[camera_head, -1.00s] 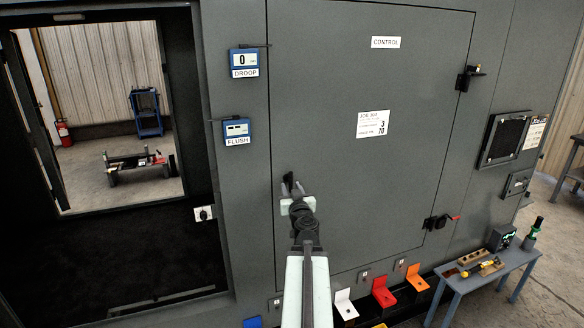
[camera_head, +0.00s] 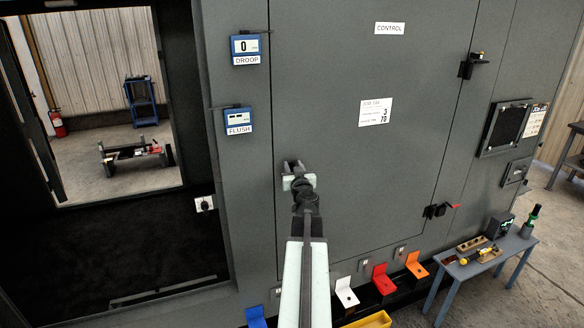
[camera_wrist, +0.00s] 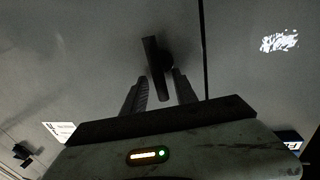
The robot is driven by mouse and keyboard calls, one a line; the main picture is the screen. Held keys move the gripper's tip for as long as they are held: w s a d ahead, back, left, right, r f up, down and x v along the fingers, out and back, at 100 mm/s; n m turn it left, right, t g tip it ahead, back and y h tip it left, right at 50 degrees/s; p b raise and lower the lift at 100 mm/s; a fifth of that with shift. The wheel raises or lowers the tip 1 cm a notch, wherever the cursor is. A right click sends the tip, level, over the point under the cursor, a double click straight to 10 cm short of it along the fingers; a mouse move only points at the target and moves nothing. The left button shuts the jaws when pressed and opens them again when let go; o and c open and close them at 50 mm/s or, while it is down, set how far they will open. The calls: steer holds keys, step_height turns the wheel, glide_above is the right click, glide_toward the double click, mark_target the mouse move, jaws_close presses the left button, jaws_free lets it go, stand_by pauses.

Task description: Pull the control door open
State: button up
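The control door (camera_head: 340,90) is a large grey panel with a "CONTROL" label (camera_head: 392,28); it looks closed, flush with the wall. My gripper (camera_head: 293,168) is at the lower left part of the door, near its left edge. In the wrist view a dark upright handle (camera_wrist: 155,65) stands out from the grey surface. My two fingers (camera_wrist: 160,85) are spread on either side of it, with small gaps showing. In the head view my gripper hides most of the handle.
A latch (camera_head: 470,65) and a red-tipped latch (camera_head: 437,210) sit on the door's right edge. Coloured brackets (camera_head: 383,280) line the wall's foot. A small blue table (camera_head: 483,265) stands at right. Droop (camera_head: 246,47) and flush (camera_head: 238,120) displays are left of the door.

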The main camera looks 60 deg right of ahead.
steer(key=shift+w, duration=0.1)
jaws_close()
stand_by(1.1)
